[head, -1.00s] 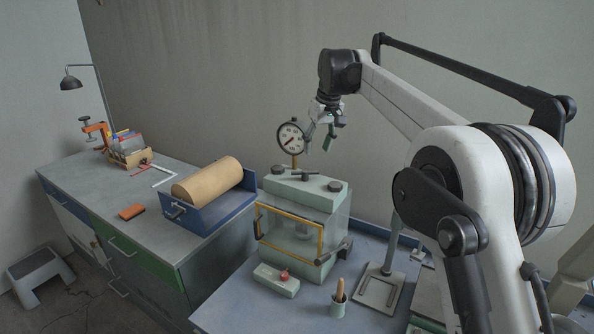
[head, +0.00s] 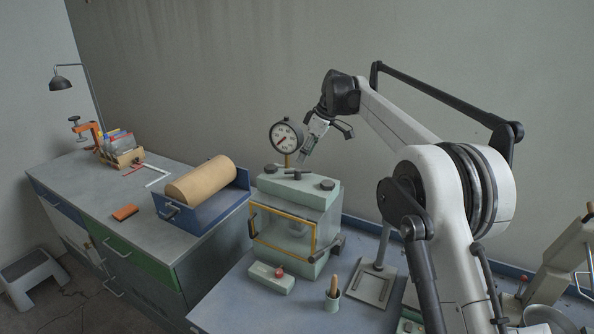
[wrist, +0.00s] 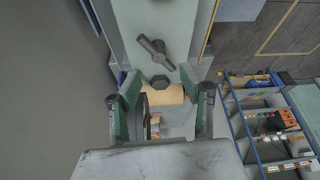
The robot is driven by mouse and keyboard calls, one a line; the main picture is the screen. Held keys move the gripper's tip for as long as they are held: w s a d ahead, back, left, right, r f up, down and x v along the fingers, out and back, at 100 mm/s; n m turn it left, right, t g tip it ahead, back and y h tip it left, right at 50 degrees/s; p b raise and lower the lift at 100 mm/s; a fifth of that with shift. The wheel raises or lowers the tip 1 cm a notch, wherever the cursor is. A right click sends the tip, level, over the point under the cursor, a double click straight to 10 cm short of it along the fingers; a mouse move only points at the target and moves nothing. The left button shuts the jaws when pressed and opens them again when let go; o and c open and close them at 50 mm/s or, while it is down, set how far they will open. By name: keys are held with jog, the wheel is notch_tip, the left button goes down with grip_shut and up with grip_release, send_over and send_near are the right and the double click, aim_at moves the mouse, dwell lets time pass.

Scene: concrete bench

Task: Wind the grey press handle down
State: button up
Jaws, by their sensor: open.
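The press is a pale green box (head: 322,192) with a yellow-framed clear front. In the wrist view the bar handle (wrist: 155,50) shows beyond my fingertips, with a dark knob (wrist: 158,82) nearer the gap. My gripper (head: 308,150) is above the press top, beside the dial gauge (head: 286,137). Its green-lined fingers stand apart in the wrist view (wrist: 165,105) and hold nothing. A dark lever (head: 328,246) is at the press's lower right; I cannot tell which handle is meant.
A tan roll (head: 200,178) sits in a blue tray on the left cabinet. A pale block with a red knob (head: 271,278) and a cup with a wooden-handled tool (head: 333,298) stand before the press. A flat metal stand (head: 372,285) is to its right.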

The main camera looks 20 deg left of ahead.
aim_at(298, 170)
jog(key=p+x, duration=0.1)
jog(key=x, duration=0.6)
jog(key=shift+a+f, duration=0.1)
jog(key=shift+f, duration=0.3)
